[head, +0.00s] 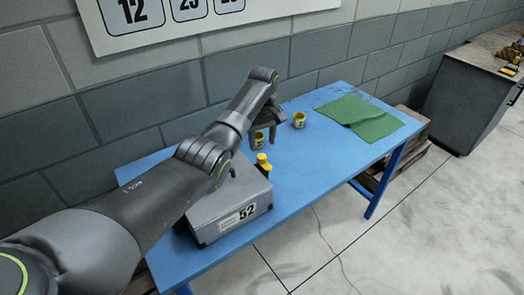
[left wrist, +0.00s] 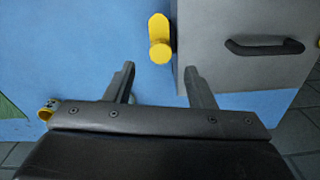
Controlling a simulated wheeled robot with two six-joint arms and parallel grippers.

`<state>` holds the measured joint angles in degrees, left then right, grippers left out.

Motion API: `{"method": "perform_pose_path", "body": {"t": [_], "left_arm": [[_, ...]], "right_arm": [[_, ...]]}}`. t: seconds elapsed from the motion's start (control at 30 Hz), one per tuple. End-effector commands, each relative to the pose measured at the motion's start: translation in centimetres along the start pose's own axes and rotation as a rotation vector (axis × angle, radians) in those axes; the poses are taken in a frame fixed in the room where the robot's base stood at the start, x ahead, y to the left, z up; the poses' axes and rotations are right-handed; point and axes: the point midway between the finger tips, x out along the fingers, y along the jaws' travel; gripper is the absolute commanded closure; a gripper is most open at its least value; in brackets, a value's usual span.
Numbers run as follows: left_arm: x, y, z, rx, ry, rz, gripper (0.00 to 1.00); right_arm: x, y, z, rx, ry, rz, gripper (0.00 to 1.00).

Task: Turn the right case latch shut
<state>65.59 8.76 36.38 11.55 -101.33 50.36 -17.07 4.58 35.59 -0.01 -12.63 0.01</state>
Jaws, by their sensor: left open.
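The grey case (head: 208,212) lies on the blue table, with a label reading 52 on its near side. The right case latch (head: 263,163) is yellow and sits at the case's right end. In the left wrist view the latch (left wrist: 159,38) is a yellow paddle with a round knob at its lower end, beside the case's edge. My left gripper (head: 268,130) is above the table near that end. In the left wrist view its fingers (left wrist: 160,82) are spread and empty, apart from the latch, which appears beyond the gap. My right gripper is out of view.
A dark handle (left wrist: 270,47) is on the case. A block wall stands behind; a grey cabinet (head: 465,100) is at right.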

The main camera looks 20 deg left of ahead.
Motion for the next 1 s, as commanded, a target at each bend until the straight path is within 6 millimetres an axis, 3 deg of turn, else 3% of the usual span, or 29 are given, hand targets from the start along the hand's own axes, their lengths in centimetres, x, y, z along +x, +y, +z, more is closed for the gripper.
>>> {"method": "perform_pose_path", "body": {"t": [0.1,0.3,0.5,0.73,1.0], "left_arm": [[2.5,0.0,0.1,0.001,-0.002,-0.003,0.51],[5.1,0.0,0.0,0.0,-0.001,-0.001,0.51],[5.9,0.0,0.0,0.0,0.001,0.0,0.51],[5.9,0.0,0.0,0.0,0.001,0.0,0.51],[5.9,0.0,0.0,0.0,0.001,0.0,0.85]], "right_arm": [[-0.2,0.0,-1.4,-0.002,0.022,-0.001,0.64],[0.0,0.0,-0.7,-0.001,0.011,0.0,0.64],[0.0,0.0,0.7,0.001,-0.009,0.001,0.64],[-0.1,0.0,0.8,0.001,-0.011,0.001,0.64],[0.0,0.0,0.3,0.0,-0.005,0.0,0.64]]}}
